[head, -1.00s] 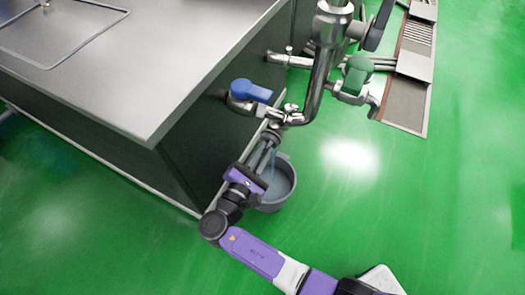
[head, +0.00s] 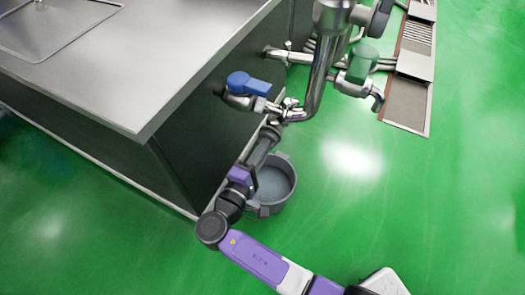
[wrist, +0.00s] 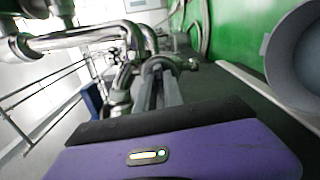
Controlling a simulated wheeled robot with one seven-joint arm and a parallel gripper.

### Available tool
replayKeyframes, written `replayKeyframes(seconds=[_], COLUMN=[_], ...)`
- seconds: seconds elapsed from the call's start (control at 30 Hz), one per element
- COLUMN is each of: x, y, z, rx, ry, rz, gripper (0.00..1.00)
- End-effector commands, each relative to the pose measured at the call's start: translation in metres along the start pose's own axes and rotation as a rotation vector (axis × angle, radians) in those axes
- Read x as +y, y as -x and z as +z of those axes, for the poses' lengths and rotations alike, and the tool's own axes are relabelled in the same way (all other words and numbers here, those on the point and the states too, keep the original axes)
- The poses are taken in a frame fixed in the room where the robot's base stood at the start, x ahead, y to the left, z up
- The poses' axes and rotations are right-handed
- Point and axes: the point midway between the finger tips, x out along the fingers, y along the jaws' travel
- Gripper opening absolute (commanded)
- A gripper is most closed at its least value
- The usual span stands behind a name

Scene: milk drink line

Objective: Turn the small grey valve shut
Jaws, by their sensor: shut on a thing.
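The small grey valve (head: 275,121) sits low on the bent steel pipe, below the blue-handled valve. My gripper (head: 267,136) reaches up to it from below and is shut on it; the fingertips hide most of its handle. In the wrist view, my gripper's two grey fingers (wrist: 156,92) point away, close together, with their tips against the metal fitting. The exact grip on the handle is hard to make out there. A grey bucket (head: 288,187) stands on the floor below and right of my gripper, and no stream shows above it.
The blue-handled valve (head: 250,85) is up left and the green-handled valve (head: 362,65) up right, both near the steel pipe (head: 319,80). The steel counter (head: 130,70) is close on the left. Green floor is clear on the right, beside a drain grate (head: 408,100).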

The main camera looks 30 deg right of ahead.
Motion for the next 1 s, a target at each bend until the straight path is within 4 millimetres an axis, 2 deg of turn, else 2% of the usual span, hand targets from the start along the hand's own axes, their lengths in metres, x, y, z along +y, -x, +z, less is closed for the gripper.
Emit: replayKeyframes(seconds=[0.3, 0.8, 0.83, 0.93, 1.0], x=[-0.0027, -0.0024, -0.0024, -0.0022, -0.0019], y=[0.0005, 0.0007, 0.0007, 0.0006, 0.0005], z=[0.0005, 0.0005, 0.0005, 0.0004, 0.0003], rx=[0.000, 0.000, 0.000, 0.000, 0.000], ry=[-0.104, -0.122, -0.122, -0.122, -0.122], rz=[-0.002, -0.003, -0.003, -0.002, -0.002], gripper=[0.00, 0.00, 0.14, 0.34, 0.34])
